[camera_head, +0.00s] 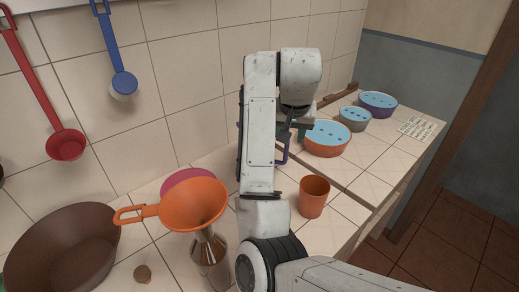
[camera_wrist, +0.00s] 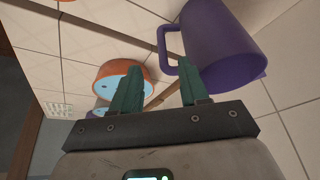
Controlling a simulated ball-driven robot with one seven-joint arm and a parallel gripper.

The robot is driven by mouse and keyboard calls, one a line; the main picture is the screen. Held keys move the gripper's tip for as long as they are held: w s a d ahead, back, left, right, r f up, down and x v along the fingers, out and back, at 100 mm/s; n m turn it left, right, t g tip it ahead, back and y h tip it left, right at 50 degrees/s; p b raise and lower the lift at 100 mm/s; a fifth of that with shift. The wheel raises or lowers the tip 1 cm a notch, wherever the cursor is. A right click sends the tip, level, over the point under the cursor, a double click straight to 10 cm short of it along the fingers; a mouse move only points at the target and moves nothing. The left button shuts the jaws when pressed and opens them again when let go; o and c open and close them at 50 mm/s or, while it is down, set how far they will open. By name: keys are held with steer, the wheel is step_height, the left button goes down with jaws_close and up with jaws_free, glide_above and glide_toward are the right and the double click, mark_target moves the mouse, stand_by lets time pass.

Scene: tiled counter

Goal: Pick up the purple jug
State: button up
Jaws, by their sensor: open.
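The purple jug (camera_wrist: 228,45) is large in the upper right of the wrist view, with its handle (camera_wrist: 163,42) towards the left. In the head view my arm hides most of it; only a thin purple part (camera_head: 284,152), seemingly its handle, shows beside the arm. My gripper (camera_wrist: 158,64) is open, with two teal fingers and nothing held. The handle lies just ahead of the fingertips, its lower part close to the right finger. I cannot tell whether they touch. In the head view my gripper (camera_head: 302,133) is partly hidden.
An orange bowl (camera_head: 326,148) with blue contents is close right of my gripper, with a grey bowl (camera_head: 354,126) and a purple bowl (camera_head: 378,111) behind. Tiles at right are partly clear.

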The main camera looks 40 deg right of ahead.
mark_target(286, 149)
steer(key=x, duration=0.8)
steer(key=shift+a+f+p, duration=0.1)
steer(key=shift+a+p, duration=0.05)
steer(key=shift+p, duration=0.2)
steer(key=shift+c, duration=0.2)
jaws_close()
steer(key=shift+w, duration=0.1)
